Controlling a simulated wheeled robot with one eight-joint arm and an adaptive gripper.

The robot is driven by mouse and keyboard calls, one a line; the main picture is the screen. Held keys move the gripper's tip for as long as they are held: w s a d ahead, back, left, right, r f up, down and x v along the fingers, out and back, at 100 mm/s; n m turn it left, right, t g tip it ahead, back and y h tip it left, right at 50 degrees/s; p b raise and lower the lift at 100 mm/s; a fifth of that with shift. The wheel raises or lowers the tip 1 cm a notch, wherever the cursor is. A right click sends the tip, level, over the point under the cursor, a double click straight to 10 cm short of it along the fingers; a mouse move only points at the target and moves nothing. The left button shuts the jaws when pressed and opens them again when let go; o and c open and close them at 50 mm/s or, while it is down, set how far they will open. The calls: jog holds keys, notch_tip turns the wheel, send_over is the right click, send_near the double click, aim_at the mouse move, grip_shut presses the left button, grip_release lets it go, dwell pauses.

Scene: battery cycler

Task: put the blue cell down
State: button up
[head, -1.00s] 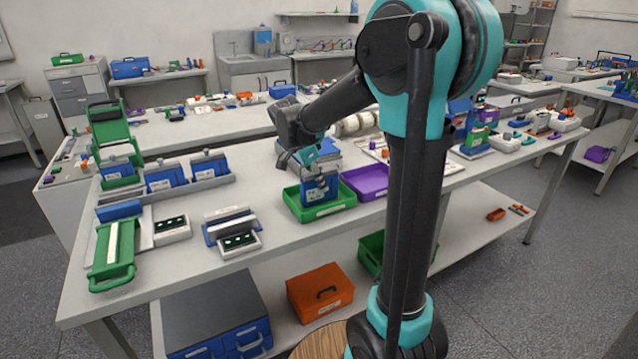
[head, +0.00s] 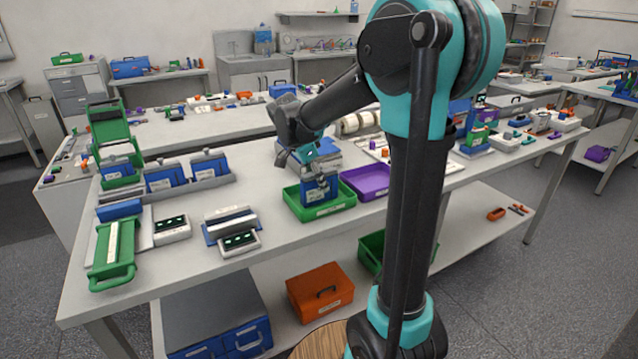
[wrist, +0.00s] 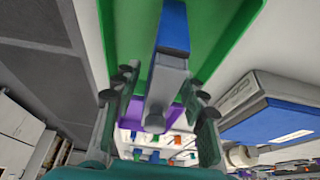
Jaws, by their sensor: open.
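The blue cell (head: 318,195) stands upright in the green tray (head: 340,209) on the bench, in the middle of the head view. In the wrist view the cell (wrist: 173,27) shows its blue side, grey top and round post, with the green tray (wrist: 222,42) behind it. My gripper (head: 318,176) is at the top of the cell. In the wrist view my gripper (wrist: 162,92) is open, one finger on each side of the cell's top, with gaps visible. The cell's base is hard to see in the wrist view.
A purple tray (head: 371,190) sits right of the green tray. A blue and grey device (head: 325,150) stands close behind. Left are a grey rack of blue cells (head: 165,178), a tester (head: 240,240) and a green-handled fixture (head: 112,250). Bare bench lies in front of the green tray.

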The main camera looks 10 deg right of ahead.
jog(key=v, duration=1.1)
jog(key=shift+r, duration=0.2)
